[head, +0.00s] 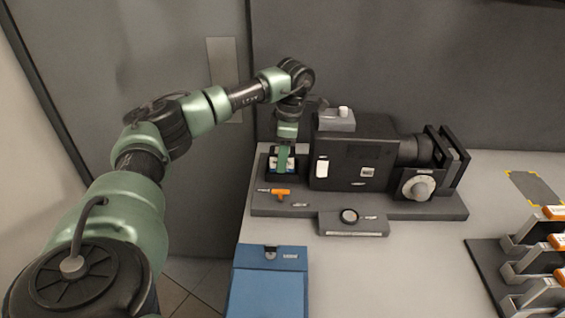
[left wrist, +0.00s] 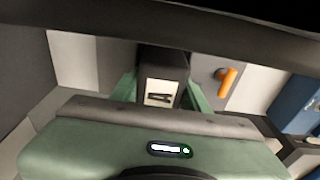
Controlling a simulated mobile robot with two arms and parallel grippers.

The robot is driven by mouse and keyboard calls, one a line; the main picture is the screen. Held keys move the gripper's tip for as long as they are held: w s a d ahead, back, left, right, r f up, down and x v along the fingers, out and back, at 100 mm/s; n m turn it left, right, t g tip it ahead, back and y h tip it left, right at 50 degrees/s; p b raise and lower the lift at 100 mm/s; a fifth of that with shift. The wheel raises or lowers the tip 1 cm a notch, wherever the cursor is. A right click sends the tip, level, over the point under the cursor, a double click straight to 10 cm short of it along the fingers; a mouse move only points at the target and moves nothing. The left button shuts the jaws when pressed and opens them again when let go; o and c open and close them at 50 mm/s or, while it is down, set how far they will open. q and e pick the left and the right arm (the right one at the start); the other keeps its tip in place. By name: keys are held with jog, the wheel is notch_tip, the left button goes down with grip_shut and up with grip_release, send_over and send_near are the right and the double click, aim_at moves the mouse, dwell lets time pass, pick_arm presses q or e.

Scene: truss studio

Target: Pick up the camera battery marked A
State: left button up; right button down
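A dark block with a white label, which looks like the camera battery (left wrist: 150,87), stands between my left gripper's fingers in the left wrist view. The label's dark mark is too small to read as a letter. In the head view the block sits in a black holder (head: 271,178) at the left end of the camera rig, mostly hidden by the gripper. Whether the fingers touch the block is unclear. My right gripper is out of view.
A black camera body (head: 345,150) stands right of the holder on a grey baseplate (head: 415,211). An orange lever (head: 281,194) lies just in front of the holder. A blue case (head: 268,285) is at the front left; a rack (head: 490,262) with orange-topped items is at right.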

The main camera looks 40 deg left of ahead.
pick_arm(q)
grip_shut()
jog(key=shift+r, duration=0.15)
